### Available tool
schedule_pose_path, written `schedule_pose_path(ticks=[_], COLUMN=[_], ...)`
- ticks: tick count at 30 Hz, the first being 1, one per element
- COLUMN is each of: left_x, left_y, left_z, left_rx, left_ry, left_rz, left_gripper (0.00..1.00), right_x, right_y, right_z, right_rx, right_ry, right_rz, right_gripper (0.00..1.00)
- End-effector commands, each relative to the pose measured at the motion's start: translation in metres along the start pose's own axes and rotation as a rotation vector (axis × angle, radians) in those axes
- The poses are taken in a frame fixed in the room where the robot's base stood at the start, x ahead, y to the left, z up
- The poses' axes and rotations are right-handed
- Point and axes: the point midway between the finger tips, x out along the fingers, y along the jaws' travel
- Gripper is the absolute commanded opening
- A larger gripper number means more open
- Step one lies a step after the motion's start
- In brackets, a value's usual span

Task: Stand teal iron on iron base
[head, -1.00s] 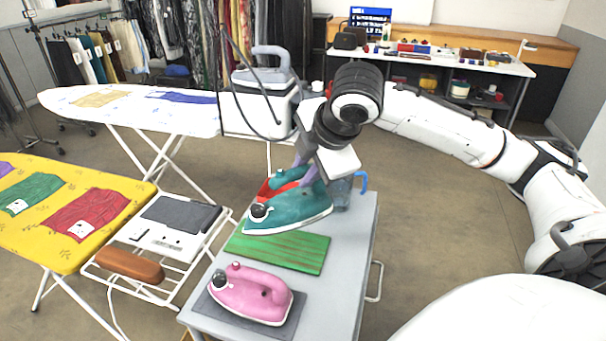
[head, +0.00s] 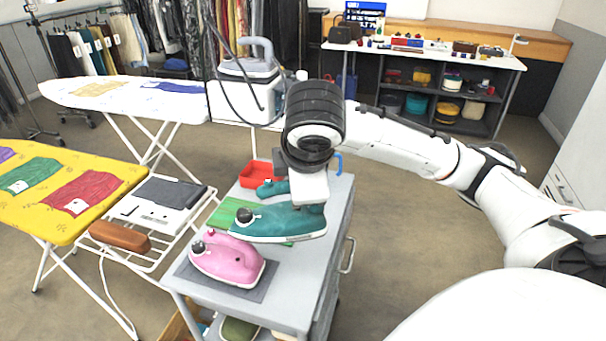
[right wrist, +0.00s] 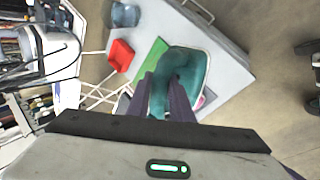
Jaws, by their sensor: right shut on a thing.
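The teal iron (head: 280,224) hangs above the grey cart, nose to the left, roughly level. My right gripper (head: 308,200) is shut on its handle from above, and its fingertips are mostly hidden in the head view. In the right wrist view the teal iron (right wrist: 186,72) sits between the two purple fingers (right wrist: 160,95). A white base with a dark grey sloped plate (head: 165,192), which looks like the iron base, stands on the white rack at the end of the yellow ironing board, left of the cart. My left gripper is not in view.
A pink iron (head: 226,262) stands on a dark mat on the cart's near end. A brown sleeve-shaped pad (head: 120,238) lies before the white base. Floor right of the cart is clear.

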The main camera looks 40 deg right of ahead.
Motion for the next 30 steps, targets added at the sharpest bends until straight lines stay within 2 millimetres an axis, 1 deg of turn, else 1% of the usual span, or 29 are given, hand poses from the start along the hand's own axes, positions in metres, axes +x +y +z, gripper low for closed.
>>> schedule_pose_path(ticks=[1,4,9,12,15,20,30], left_x=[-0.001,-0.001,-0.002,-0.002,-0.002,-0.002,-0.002], left_y=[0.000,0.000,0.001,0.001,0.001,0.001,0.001], left_z=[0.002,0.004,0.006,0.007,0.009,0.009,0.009], left_rx=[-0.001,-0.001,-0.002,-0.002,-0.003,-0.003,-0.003], left_ry=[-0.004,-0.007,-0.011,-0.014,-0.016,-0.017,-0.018], left_rz=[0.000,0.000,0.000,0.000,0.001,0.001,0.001], left_gripper=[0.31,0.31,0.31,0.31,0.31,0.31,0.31], right_x=[-0.004,-0.008,-0.012,-0.017,-0.021,-0.032,-0.057], right_y=[-0.002,-0.006,-0.014,-0.024,-0.032,-0.056,-0.111], right_z=[-0.004,-0.009,-0.011,-0.019,-0.022,-0.036,-0.064], right_rx=[0.023,0.054,0.120,0.168,0.228,0.362,0.711], right_ry=[-0.011,-0.029,-0.077,-0.102,-0.146,-0.239,-0.477], right_rz=[0.011,0.011,0.015,0.009,0.014,0.010,0.010], right_gripper=[0.00,0.00,0.00,0.00,0.00,0.00,0.00])
